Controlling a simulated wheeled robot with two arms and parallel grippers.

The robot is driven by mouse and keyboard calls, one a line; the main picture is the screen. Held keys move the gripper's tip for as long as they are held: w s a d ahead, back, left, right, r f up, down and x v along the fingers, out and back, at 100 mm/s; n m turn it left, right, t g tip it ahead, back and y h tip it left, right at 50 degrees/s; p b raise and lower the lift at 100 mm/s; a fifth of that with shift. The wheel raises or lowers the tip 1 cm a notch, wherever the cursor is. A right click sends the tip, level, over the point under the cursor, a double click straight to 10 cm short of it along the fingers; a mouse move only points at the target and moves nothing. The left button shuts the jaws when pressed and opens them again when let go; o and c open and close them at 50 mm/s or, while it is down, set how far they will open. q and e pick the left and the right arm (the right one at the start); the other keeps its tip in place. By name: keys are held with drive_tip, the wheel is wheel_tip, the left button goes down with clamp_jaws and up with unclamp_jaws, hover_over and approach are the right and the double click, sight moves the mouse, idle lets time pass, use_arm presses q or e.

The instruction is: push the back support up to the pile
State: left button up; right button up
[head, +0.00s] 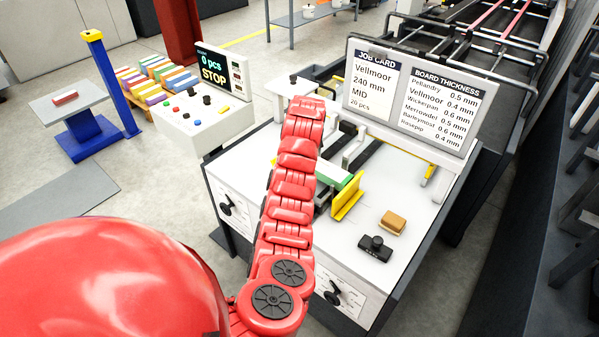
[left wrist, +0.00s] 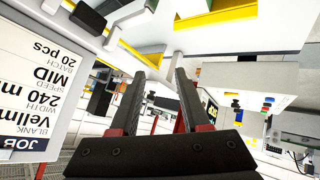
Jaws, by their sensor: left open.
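The yellow upright plate, which looks like the back support (head: 347,198), stands on the white machine top in the head view. The pile (head: 335,176), with a green top and a pale side, is just behind it, partly covered by my red left arm. I cannot tell whether plate and pile touch. In the left wrist view my left gripper (left wrist: 164,72) is open, with nothing between its fingers. In the head view its fingers are hidden by the arm, which reaches across the machine to the left of the plate and pile. My right gripper is not in view.
A job card board (head: 420,95) stands behind the pile and is close beside the left gripper in the left wrist view (left wrist: 30,75). An orange-brown block (head: 393,222) and a black device (head: 375,248) lie in front. A control panel (head: 223,72) reads STOP.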

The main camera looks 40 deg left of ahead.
use_arm(q)
drive_tip(key=s+d+r+n+g+h, duration=0.2)
drive_tip(key=s+g+h, duration=0.1)
drive_tip(key=s, duration=0.4)
drive_tip(key=s+d+r+n+g+h, duration=0.2)
drive_tip(key=s+n+g+h, duration=0.1)
drive_tip(key=s, duration=0.3)
drive_tip(key=w+f+p, duration=0.1)
drive_tip(key=f, duration=0.4)
drive_tip(key=w+f+p, duration=0.1)
drive_tip(key=f+p, duration=0.1)
drive_tip(key=f, duration=0.3)
drive_tip(key=w+f+p, duration=0.1)
drive_tip(key=f, duration=0.4)
drive_tip(key=shift+d+f+p, duration=0.15)
drive_tip(key=shift+f+p, duration=0.2)
drive_tip(key=shift+p, duration=0.05)
drive_tip(key=shift+w+f, duration=0.1)
drive_tip(key=shift+f, duration=0.5)
clamp_jaws()
